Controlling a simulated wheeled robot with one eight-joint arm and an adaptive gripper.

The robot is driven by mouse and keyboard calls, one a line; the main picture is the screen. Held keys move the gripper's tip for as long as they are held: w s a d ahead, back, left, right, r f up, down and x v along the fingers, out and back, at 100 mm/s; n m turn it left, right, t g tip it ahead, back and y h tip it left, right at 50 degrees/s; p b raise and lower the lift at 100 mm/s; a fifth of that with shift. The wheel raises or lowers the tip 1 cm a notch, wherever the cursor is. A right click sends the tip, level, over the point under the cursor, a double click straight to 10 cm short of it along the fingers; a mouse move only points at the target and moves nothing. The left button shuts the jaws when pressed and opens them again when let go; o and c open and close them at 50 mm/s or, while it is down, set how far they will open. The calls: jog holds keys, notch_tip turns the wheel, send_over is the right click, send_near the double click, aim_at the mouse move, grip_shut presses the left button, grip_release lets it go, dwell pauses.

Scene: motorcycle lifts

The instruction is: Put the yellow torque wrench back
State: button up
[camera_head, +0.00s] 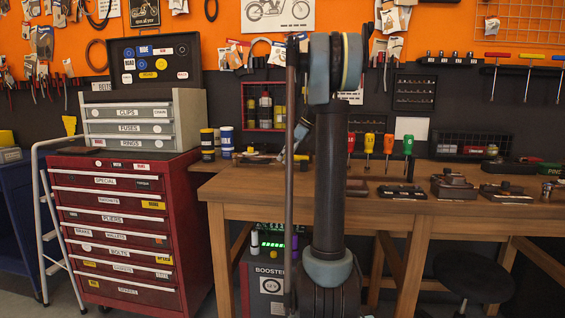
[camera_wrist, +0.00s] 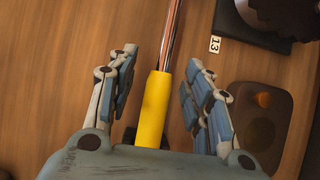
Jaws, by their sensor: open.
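The yellow torque wrench (camera_wrist: 155,108) shows in the wrist view as a yellow handle with a shiny metal shaft running up out of the top of the picture. It appears over the brown wooden bench top. My gripper (camera_wrist: 163,82) is open, with one finger on each side of the handle and visible gaps between the fingers and the handle. The wrench's far end is out of the wrist view. In the head view my arm stands upright in the middle and hides part of the bench, and I cannot make out the wrench clearly there.
The wooden bench (camera_head: 420,208) bears several screwdrivers and dark blocks. In the wrist view a dark base with a "13" tag (camera_wrist: 214,45) and a dark tray (camera_wrist: 255,125) lie right of the wrench. A red tool cabinet (camera_head: 125,225) stands left, a black stool (camera_head: 473,275) right.

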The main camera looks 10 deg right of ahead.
jog(key=v, duration=1)
jog(key=shift+f, duration=0.1)
